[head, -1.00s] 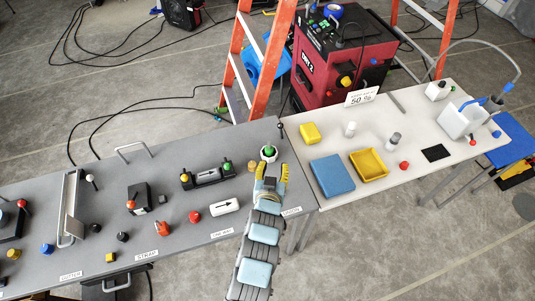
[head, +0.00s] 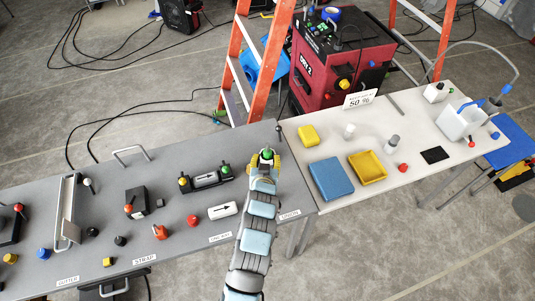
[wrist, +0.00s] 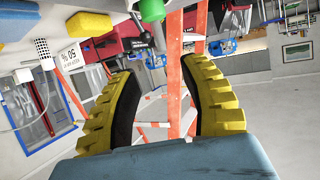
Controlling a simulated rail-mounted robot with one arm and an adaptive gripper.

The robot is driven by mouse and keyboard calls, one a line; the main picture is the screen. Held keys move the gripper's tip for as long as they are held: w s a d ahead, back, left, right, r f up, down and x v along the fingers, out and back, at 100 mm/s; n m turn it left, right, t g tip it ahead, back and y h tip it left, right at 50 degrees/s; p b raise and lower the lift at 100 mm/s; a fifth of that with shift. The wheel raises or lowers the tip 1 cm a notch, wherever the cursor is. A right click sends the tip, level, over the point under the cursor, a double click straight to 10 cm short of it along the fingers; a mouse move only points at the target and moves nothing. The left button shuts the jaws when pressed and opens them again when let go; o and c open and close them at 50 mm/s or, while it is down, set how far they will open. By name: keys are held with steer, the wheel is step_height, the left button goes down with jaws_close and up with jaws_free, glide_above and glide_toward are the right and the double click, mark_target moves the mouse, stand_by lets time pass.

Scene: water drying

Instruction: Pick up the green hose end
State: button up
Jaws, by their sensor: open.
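A green piece with a pale collar, taken as the green hose end (head: 267,154), is at the right end of the grey bench. My gripper (head: 265,162) is at it in the head view, with yellow fingers apart on either side. In the wrist view a green cylinder (wrist: 152,9) shows at the top edge, cut off by the frame. There my gripper (wrist: 160,66) is open, and the cylinder lies above the fingertips in the picture, not between them. Whether the fingers touch it I cannot tell.
A black fitting (head: 205,180) with a yellow and a green end stands left of my gripper. A white arrow block (head: 222,210) and a red knob (head: 193,221) lie nearer. The white table (head: 330,135) on the right holds a blue tray (head: 331,178) and a yellow tray (head: 382,176).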

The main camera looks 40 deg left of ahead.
mark_target(267, 147)
steer(key=x, duration=0.2)
steer(key=shift+w+a+f, duration=0.15)
steer(key=shift+w+a, duration=0.1)
steer(key=shift+w+a+f, duration=0.15)
steer(key=shift+w+a, duration=0.25)
steer(key=shift+w, duration=0.2)
steer(key=shift+w+a+f, duration=0.25)
steer(key=shift+a+f, duration=0.05)
steer(key=shift+f, duration=0.1)
steer(key=shift+p+x, duration=0.4)
steer(key=shift+x, duration=1.7)
steer(key=shift+f, duration=0.15)
steer(key=shift+c, duration=0.2)
jaws_close()
